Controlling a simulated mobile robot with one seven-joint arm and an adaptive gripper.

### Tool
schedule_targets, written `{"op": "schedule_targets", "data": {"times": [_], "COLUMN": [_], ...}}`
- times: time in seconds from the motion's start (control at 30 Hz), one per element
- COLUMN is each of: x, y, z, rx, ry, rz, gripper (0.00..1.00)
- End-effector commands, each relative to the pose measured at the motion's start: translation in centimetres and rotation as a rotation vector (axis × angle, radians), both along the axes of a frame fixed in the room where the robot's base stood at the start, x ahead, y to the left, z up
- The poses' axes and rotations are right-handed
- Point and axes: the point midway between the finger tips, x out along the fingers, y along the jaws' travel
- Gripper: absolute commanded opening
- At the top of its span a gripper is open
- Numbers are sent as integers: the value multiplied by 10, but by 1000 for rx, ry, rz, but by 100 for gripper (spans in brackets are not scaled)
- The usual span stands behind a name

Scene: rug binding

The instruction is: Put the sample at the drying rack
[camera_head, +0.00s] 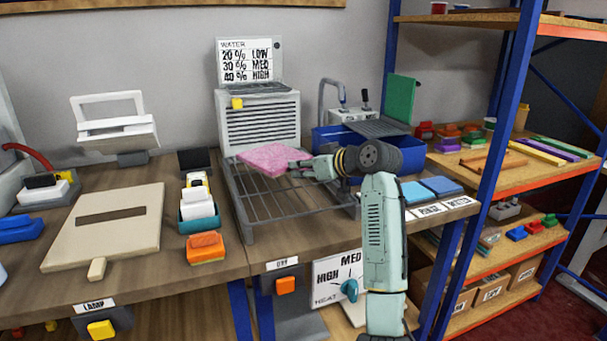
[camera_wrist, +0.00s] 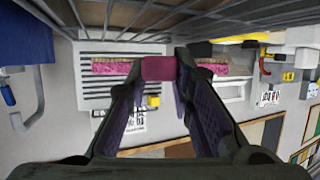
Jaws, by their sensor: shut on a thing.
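The sample (camera_head: 270,158) is a flat pink, speckled square of carpet. My gripper (camera_head: 298,165) comes from the right and is shut on its right edge. The sample is roughly level at the far part of the drying rack (camera_head: 285,203), a dark wire grid on the bench. I cannot tell whether it touches the wires. In the wrist view, the sample (camera_wrist: 110,68) shows edge-on as a thin pink and tan strip between and beside my fingertips (camera_wrist: 160,70). The rack's wires (camera_wrist: 150,17) run along the top of that view, apart from the strip.
A grey vented unit (camera_head: 260,122) with a WATER display (camera_head: 248,63) stands behind the rack. A blue bin (camera_head: 345,138) and folding stand lie to the right, blue pads (camera_head: 440,186) nearer. Orange and teal blocks (camera_head: 199,215) stand left. The rack's front is bare.

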Motion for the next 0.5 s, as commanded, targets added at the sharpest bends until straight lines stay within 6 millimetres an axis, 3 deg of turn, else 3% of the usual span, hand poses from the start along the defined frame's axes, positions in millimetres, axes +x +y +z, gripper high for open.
{"op": "schedule_targets", "data": {"times": [0.2, 0.5], "x": [-1, -1], "y": [-1, 0], "z": [-26, -30], "rx": [2, 2], "ry": [0, 0], "rz": [-1, -1], "gripper": [0, 0]}}
